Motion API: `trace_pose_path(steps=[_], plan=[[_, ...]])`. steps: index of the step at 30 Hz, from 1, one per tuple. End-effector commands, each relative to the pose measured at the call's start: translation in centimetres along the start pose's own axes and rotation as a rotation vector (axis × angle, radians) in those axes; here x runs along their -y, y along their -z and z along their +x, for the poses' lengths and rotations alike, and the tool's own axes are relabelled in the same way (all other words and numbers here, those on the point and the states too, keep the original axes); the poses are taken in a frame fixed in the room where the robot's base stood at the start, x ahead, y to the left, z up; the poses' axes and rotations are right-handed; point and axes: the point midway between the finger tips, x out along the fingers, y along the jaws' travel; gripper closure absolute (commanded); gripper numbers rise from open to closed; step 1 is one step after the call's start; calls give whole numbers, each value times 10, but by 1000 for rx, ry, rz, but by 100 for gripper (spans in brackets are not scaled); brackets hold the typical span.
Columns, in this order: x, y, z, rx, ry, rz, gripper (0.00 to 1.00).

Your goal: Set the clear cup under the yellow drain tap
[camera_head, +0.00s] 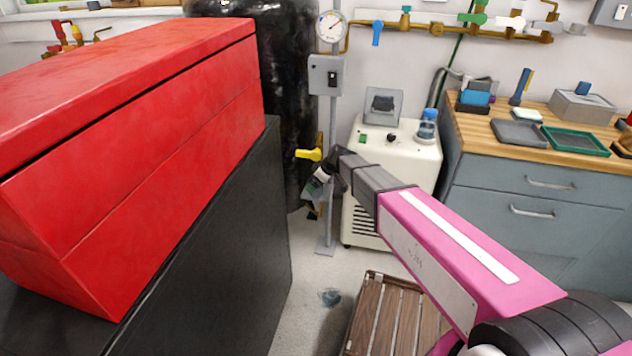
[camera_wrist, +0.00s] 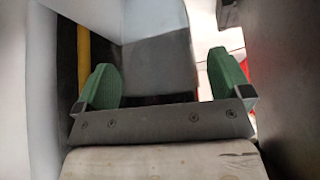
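The yellow drain tap (camera_head: 309,154) sticks out to the left at the base of the black tank, in the head view. My gripper (camera_head: 317,186) is just below and beside the tap, small and partly hidden by my wrist. I cannot make out the clear cup for certain. A clear vessel with blue parts (camera_head: 427,126) stands on the white machine, but I cannot tell whether it is the cup.
A red chest (camera_head: 140,130) on a dark cabinet fills the left. A grey post (camera_head: 327,215) stands by the tank. The white machine (camera_head: 400,150) is behind my arm. A wooden slatted platform (camera_head: 385,320) and a bluish wet-looking spot (camera_head: 330,297) are on the floor.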

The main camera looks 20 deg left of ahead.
Motion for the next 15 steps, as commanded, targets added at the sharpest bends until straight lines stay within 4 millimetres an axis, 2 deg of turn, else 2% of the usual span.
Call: trace_pose_path(steps=[5,8,15], plan=[[0,2,-2,0,0,0,4],[1,2,-12,0,-1,0,4],[1,1,-58,-1,-3,0,4]])
